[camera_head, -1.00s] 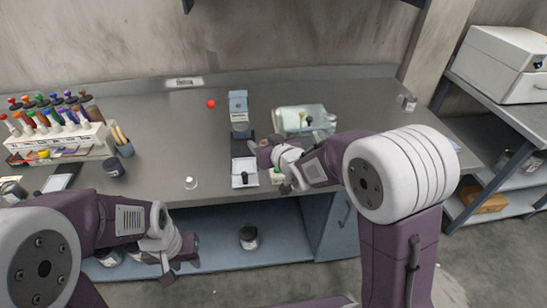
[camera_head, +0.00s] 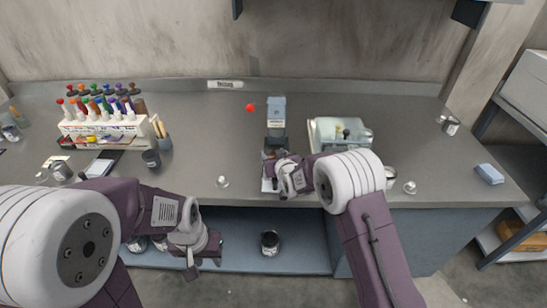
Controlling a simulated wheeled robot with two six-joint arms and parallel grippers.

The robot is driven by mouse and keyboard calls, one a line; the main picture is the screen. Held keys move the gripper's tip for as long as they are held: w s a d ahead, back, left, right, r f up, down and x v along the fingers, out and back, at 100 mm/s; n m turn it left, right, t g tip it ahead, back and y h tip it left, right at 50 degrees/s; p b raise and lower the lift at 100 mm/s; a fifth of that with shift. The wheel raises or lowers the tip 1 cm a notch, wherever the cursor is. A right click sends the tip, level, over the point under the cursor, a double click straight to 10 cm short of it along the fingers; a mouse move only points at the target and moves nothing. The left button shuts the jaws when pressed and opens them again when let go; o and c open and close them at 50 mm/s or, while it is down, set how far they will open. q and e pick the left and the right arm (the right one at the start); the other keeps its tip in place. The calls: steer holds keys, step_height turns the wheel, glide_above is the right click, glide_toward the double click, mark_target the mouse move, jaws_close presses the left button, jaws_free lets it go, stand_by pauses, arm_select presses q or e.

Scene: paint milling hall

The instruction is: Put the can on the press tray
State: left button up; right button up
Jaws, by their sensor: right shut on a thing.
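A small press (camera_head: 276,112) with a grey-blue head and dark base stands at the middle of the bench. I cannot tell from the picture that this is the can. Several cans are in view, among them a dark can (camera_head: 151,159) on the left of the bench. My left gripper (camera_head: 205,258) is empty, its fingers apart, in front of the bench edge.
A rack of colourful bottles (camera_head: 100,125) stands at the left. A pale clear-lidded box (camera_head: 340,132) is right of the press. A small white-based piece (camera_head: 222,182) is near the front edge. A dark jar (camera_head: 269,243) stands on the lower shelf. The right bench holds a blue block (camera_head: 489,174).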

steer(key=shift+w+f, duration=0.1)
steer(key=shift+f, duration=0.4)
steer(key=shift+f, duration=0.15)
steer(key=o, duration=1.5)
